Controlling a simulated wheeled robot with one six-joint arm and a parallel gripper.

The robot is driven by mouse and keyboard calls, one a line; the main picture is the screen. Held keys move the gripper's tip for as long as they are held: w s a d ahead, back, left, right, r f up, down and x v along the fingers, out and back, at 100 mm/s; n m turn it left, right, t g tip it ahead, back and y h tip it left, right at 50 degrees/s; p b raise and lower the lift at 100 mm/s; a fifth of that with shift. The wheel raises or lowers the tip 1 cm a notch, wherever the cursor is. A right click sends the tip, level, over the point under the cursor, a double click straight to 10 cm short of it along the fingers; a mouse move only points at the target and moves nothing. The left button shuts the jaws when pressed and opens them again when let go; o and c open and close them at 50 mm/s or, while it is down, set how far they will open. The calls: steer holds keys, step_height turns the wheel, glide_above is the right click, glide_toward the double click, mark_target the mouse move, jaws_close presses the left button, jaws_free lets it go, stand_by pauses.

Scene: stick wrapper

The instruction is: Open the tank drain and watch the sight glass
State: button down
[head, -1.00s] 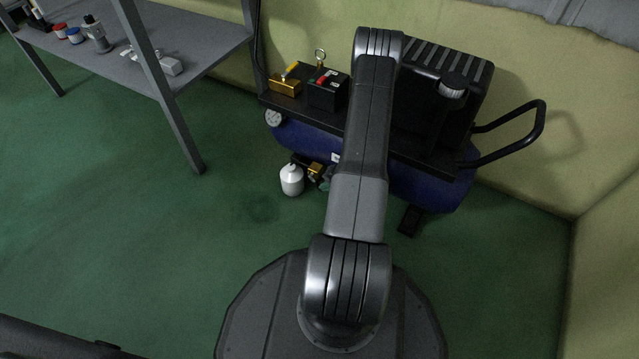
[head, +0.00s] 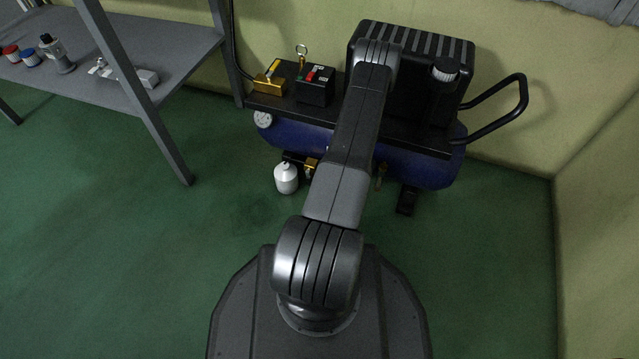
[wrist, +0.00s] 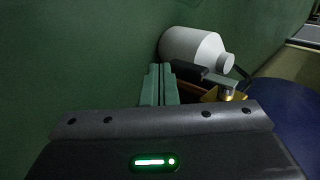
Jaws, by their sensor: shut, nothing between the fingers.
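The blue compressor tank (head: 292,136) lies low along the wall, and its side shows at the right of the wrist view (wrist: 288,112). A brass fitting that looks like the drain valve (head: 311,163) sits under it and shows in the wrist view (wrist: 226,94), beside a dark bar. A white bottle (head: 286,179) stands on the floor beside the fitting; it is also in the wrist view (wrist: 194,48). My gripper (wrist: 160,72) has its teal fingers together and empty, left of the brass fitting and apart from it. My arm hides it in the head view. I cannot make out a sight glass.
A brass block (head: 269,84) and a black box (head: 315,86) with a red switch stand on the compressor's deck. A black handle (head: 520,105) sticks out at right. A grey shelf (head: 150,40) with small items stands at left. The green floor between is open.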

steer(key=shift+r, duration=0.2)
steer(key=shift+r+p, duration=0.55)
steer(key=shift+r, duration=0.1)
steer(key=p+v, duration=0.5)
steer(key=v, duration=0.9)
steer(key=shift+a+f, duration=0.1)
